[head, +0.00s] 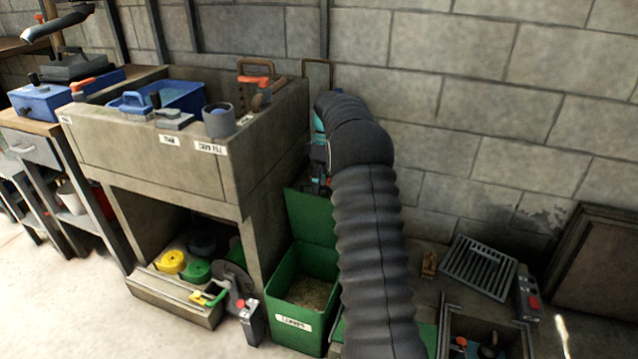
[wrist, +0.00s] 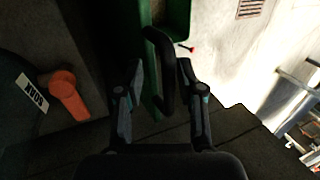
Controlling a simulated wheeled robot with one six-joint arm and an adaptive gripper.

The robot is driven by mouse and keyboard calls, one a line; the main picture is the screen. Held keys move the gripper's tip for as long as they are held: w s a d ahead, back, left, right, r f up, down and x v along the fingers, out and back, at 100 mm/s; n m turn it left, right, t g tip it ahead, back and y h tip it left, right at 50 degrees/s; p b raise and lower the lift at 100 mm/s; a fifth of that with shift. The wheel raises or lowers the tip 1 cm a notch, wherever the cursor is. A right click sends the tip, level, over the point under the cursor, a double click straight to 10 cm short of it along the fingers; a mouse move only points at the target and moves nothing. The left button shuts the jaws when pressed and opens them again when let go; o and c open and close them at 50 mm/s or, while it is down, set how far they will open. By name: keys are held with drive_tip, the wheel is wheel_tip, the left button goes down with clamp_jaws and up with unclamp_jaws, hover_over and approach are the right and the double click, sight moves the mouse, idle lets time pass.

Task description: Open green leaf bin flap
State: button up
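The green leaf bin (head: 300,325) stands on the floor in the head view, a white label on its front and brown leafy matter inside. Its top is uncovered there, and a green flap (head: 312,218) stands upright at its back. In the wrist view, a black looped handle (wrist: 163,65) sits by a green edge (wrist: 176,18). My gripper (wrist: 160,68) is open, with one finger on each side of the handle and gaps visible between. In the head view my black arm hides much of the bin's right side, and the fingertips are not clear.
A workbench (head: 150,165) with a blue tray (head: 185,97) stands left of the bin. A grey block wall (head: 480,120) is behind. A metal grate (head: 478,266) lies to the right. In the wrist view an orange part (wrist: 68,95) is at left.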

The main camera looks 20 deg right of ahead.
drive_tip(key=shift+w+a+r, duration=0.1)
drive_tip(key=shift+a+r, duration=0.1)
drive_tip(key=shift+a, duration=0.1)
drive_tip(key=shift+r, duration=0.15)
drive_tip(key=v, duration=0.7)
idle(0.4)
